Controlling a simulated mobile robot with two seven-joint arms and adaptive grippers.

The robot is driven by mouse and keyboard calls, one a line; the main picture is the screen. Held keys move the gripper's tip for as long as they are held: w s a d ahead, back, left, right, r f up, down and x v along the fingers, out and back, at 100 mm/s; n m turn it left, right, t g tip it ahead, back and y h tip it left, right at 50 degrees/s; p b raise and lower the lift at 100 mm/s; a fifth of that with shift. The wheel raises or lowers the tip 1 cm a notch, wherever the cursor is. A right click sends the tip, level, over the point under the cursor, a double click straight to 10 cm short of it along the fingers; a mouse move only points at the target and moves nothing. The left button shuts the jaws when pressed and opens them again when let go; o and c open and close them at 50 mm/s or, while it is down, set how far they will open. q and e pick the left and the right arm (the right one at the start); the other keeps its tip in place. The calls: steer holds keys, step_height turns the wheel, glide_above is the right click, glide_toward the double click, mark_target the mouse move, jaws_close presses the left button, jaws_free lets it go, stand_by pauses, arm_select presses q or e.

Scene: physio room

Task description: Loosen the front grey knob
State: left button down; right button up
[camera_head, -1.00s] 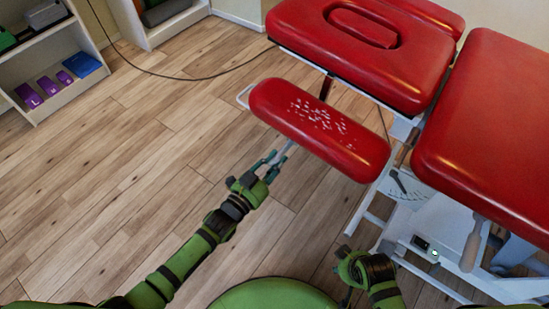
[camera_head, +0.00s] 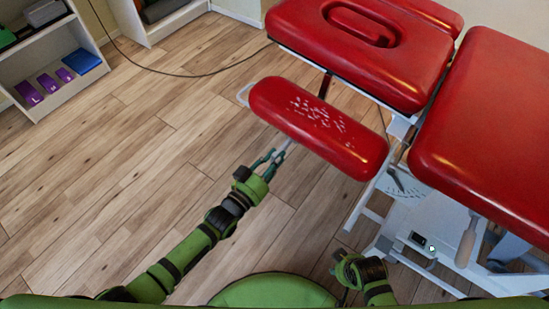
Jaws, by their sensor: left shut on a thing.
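My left gripper (camera_head: 274,161) is at the near edge of the small red armrest pad (camera_head: 318,128). Its dark teal fingers are shut on the front grey knob (camera_head: 287,145), a pale grey piece just below the pad's edge. The fingers and pad hide most of the knob. My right gripper (camera_head: 342,262) hangs low near the table's white frame, apart from it. Its fingers are small and dark, so I cannot tell whether they are open.
The red treatment table (camera_head: 485,130) and its headrest section (camera_head: 365,45) fill the right and top. Its white base (camera_head: 430,225) has a wooden-looking handle (camera_head: 468,242). A white shelf (camera_head: 65,95) stands at the upper left. Wooden floor is clear at left.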

arm_select(q)
steer(key=shift+s+d+f, duration=0.15)
steer(key=shift+s+d, duration=0.05)
steer(key=c, duration=1)
jaws_free()
steer(key=shift+w, duration=0.1)
steer(key=shift+a, duration=0.1)
steer(key=v, duration=1.2)
